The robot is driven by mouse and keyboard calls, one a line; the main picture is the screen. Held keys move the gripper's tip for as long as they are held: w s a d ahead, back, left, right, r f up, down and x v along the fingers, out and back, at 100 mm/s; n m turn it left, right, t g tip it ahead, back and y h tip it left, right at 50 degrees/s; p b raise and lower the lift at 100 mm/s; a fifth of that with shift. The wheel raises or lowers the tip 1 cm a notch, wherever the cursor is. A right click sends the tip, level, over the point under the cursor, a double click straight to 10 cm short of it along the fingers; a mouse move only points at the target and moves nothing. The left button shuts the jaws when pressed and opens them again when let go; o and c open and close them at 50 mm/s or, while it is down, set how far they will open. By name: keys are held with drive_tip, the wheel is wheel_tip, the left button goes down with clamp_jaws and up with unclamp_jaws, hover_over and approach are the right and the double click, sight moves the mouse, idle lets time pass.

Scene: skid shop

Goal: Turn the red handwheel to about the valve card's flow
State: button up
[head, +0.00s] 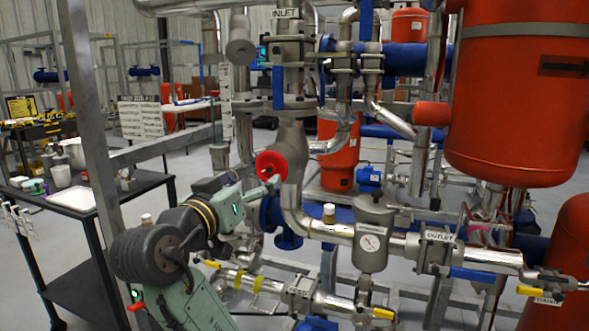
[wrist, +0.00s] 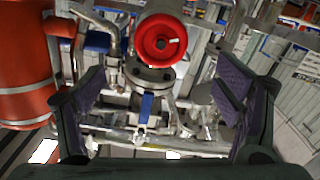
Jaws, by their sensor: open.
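The red handwheel (head: 270,165) sits on the grey valve body below the INLET pipe in the head view. In the wrist view the handwheel (wrist: 160,40) faces me at the top centre, with a dark hub and a small pale mark right of it. My gripper (wrist: 160,82) is open, its purple-padded fingers spread wide to left and right, with nothing between them in contact.
Steel pipes and blue flanges crowd around the wheel. A large red tank (head: 520,110) stands at right. A dark workbench (head: 125,196) is at left.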

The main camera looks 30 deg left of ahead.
sight(270, 168)
drive_tip(key=p+x, duration=0.2)
drive_tip(key=x, duration=0.8)
drive_tip(key=shift+w+a+f+p, duration=0.1)
drive_tip(key=shift+w+p, duration=0.2)
drive_tip(key=shift+c, duration=0.4)
